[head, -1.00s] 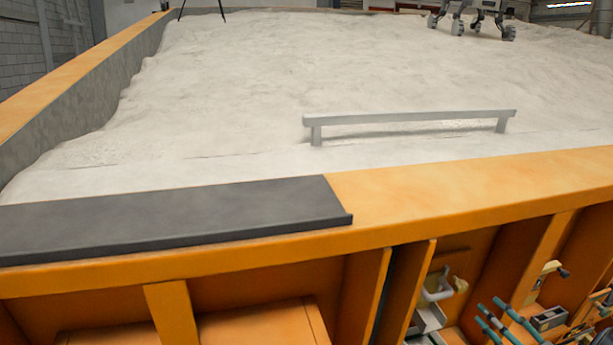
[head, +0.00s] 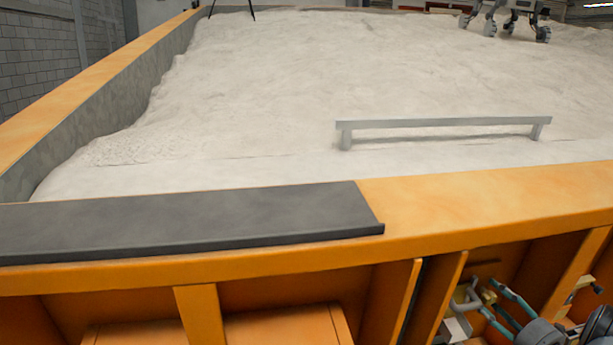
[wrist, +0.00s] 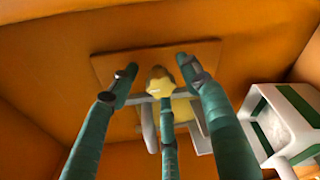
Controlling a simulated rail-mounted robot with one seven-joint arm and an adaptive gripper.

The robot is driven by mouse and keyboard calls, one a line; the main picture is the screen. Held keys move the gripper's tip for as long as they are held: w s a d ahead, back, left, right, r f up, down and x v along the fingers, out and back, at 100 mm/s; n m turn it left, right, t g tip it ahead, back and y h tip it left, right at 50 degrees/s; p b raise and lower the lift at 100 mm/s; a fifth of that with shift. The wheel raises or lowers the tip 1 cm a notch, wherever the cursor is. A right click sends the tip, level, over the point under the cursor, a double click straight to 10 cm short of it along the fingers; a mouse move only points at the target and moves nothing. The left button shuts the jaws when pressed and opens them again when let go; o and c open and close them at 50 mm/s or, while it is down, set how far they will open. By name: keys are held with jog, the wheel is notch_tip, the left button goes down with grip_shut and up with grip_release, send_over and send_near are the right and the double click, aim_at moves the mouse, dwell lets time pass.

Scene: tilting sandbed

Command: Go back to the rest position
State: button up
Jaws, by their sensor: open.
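My gripper (head: 508,308) is at the lower right of the head view, in front of an open orange compartment under the bed's front edge. Its teal fingers point left, into the compartment. In the wrist view my gripper (wrist: 157,72) has its dark green fingers spread wide, with nothing held between them. Beyond the fingertips is a small yellow piece (wrist: 160,84) in front of a brownish board (wrist: 110,68) in the compartment. Fingers partly hide grey and white parts there, and I cannot tell what these are or whether anything touches.
A white box with green strips (wrist: 283,118) stands close at right in the wrist view. Orange compartment walls (wrist: 45,70) surround the fingers. Above are the bed's orange rim (head: 480,205), a dark grey plate (head: 190,222), a grey rail (head: 440,123) and a rover (head: 505,18) on pale sand.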

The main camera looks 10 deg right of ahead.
jog(key=shift+s+r+n+h, duration=0.15)
jog(key=shift+n+h, duration=0.15)
jog(key=shift+n, duration=0.8)
jog(key=n, duration=0.2)
jog(key=shift+n+h+p, duration=0.3)
jog(key=shift+n+h, duration=0.1)
jog(key=n, duration=0.2)
jog(key=n+h, duration=0.1)
jog(key=n, duration=0.1)
jog(key=shift+a+h, duration=0.15)
jog(key=shift+h, duration=0.15)
